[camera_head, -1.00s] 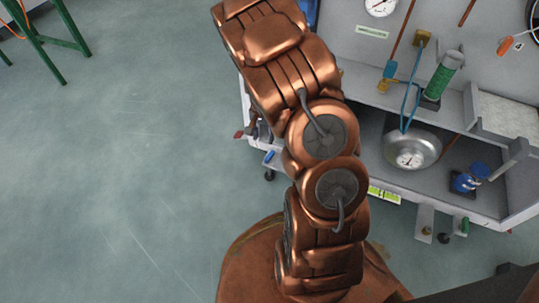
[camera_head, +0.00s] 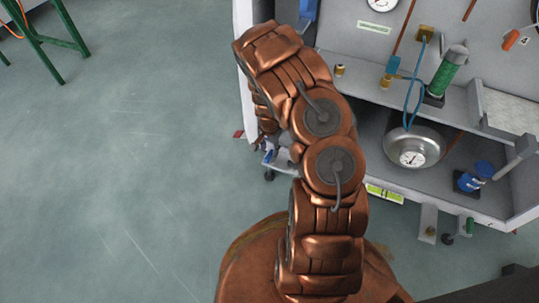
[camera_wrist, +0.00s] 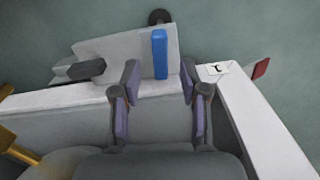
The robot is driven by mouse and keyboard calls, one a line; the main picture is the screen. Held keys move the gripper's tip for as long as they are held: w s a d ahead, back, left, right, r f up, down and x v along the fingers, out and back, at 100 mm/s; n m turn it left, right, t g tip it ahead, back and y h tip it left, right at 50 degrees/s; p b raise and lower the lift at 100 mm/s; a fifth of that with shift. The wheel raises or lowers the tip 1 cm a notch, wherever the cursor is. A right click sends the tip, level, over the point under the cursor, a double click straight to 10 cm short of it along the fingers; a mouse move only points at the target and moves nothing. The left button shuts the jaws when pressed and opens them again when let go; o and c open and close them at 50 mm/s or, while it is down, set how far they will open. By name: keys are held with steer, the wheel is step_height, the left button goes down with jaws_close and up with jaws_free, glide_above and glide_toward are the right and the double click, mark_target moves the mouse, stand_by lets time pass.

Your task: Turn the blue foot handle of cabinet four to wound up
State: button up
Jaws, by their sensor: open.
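The blue foot handle (camera_wrist: 160,54) shows in the wrist view as an upright blue bar on a light grey foot bracket (camera_wrist: 125,47) at the cabinet's bottom edge. My gripper (camera_wrist: 160,78) is open, with one finger to each side of the bar's line. The bar appears just beyond the fingertips, between them; I cannot tell whether they touch it. In the head view, the gripper (camera_head: 267,145) hangs at the cabinet's lower left corner, mostly hidden behind my arm. A small part of the blue handle (camera_head: 268,157) shows there.
The grey cabinet (camera_head: 460,200) holds a round metal vessel with a gauge (camera_head: 413,148), a green cylinder (camera_head: 449,70) and a blue device (camera_head: 474,177). A red piece (camera_wrist: 261,68) sticks out at its corner. Open floor (camera_head: 120,180) lies left, with a green stand (camera_head: 55,42) far off.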

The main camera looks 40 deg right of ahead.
mark_target(270, 154)
steer(key=shift+f+b, duration=0.4)
steer(key=shift+f, duration=1.15)
jaws_close()
